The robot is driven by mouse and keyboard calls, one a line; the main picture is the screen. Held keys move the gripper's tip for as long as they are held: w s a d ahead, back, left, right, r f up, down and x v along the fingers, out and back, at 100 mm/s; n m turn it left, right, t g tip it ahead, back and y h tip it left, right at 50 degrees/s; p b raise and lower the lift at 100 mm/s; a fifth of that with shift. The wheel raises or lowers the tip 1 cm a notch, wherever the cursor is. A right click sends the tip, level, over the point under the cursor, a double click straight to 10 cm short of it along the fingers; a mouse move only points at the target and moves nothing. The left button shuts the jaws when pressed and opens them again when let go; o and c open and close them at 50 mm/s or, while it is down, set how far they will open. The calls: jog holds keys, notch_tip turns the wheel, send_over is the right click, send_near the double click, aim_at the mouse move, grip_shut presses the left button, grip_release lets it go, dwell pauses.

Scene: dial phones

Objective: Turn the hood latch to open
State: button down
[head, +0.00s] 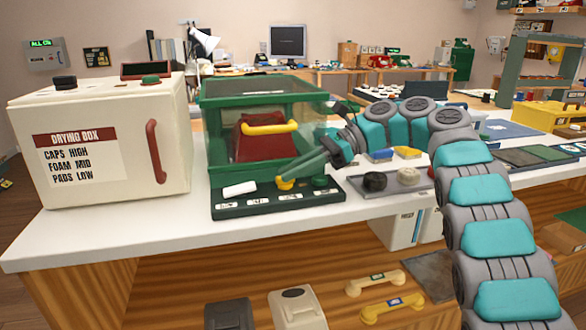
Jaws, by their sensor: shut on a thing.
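The green-framed hood (262,91) with clear panes stands on the white bench. Inside it is a dark red phone with a yellow handset (268,128). The hood looks closed. A small yellow piece, which looks like the hood latch (285,184), shows low at the hood's front.
A cream drying box (100,140) stands left of the hood. A dark green labelled base strip (230,208) with a white block (239,189) lies in front. A grey tray (391,185) with a black and a pale lump is at the right, below my arm.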

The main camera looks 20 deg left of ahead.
jog(key=shift+f, duration=0.35)
jog(key=c, duration=1.1)
grip_release()
jog(key=shift+a, duration=0.1)
jog(key=shift+o, duration=1.4)
jog(key=shift+r, duration=0.15)
